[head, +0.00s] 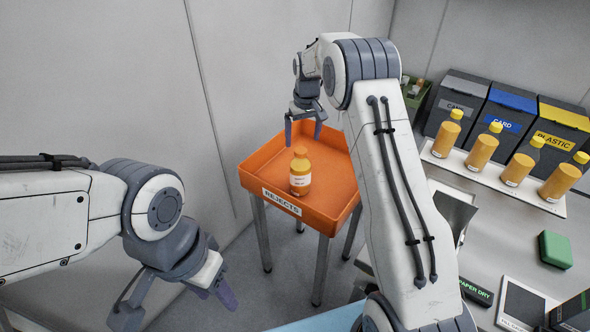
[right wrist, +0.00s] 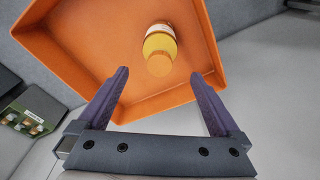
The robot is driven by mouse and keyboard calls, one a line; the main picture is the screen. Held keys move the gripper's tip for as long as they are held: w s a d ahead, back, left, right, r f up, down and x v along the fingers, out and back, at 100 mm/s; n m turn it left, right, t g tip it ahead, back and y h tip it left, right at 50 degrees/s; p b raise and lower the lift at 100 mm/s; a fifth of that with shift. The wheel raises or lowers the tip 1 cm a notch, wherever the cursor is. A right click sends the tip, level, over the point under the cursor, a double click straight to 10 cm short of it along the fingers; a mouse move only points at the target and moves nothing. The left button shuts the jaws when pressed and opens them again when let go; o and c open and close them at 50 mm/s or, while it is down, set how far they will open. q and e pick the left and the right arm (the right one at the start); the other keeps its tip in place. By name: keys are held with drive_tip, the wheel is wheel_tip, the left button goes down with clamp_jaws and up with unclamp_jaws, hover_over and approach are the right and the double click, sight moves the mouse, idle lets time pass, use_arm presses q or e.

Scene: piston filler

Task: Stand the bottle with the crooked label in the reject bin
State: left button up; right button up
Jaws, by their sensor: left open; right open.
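An amber bottle with an orange-yellow cap and a white label (head: 300,175) stands upright in the orange reject bin (head: 335,208), which is marked REJECTS. In the right wrist view the bottle (right wrist: 160,50) shows from above, cap toward me, inside the bin (right wrist: 85,60). I cannot tell from here how straight its label sits. My right gripper (head: 305,137) is open and empty above the bin, apart from the bottle; its fingers also show in the right wrist view (right wrist: 163,100). My left gripper (head: 178,307) is open and empty, low at the left, away from the bin.
Several similar yellow-capped bottles (head: 482,151) stand on a white strip (head: 480,176) at the right. Behind them are bins marked CARD (head: 503,125) and PLASTIC (head: 556,141). A green block (head: 555,249) lies on the worktop. The bin has free floor around the bottle.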

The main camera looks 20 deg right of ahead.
drive_tip(key=s+a+r+n, duration=0.2)
drive_tip(key=s+a+r, duration=0.2)
drive_tip(key=s+a, duration=0.4)
drive_tip(key=s+a+r+n, duration=0.1)
drive_tip(key=s+a+r, duration=0.4)
drive_tip(key=s+a, duration=0.35)
drive_tip(key=s+a+f+n+g+y, duration=0.1)
drive_tip(key=s+n, duration=0.2)
drive_tip(key=s, duration=2.3)
drive_tip(key=shift+s+a+n, duration=0.3)
drive_tip(key=shift+s+a, duration=0.05)
drive_tip(key=shift+a, duration=0.05)
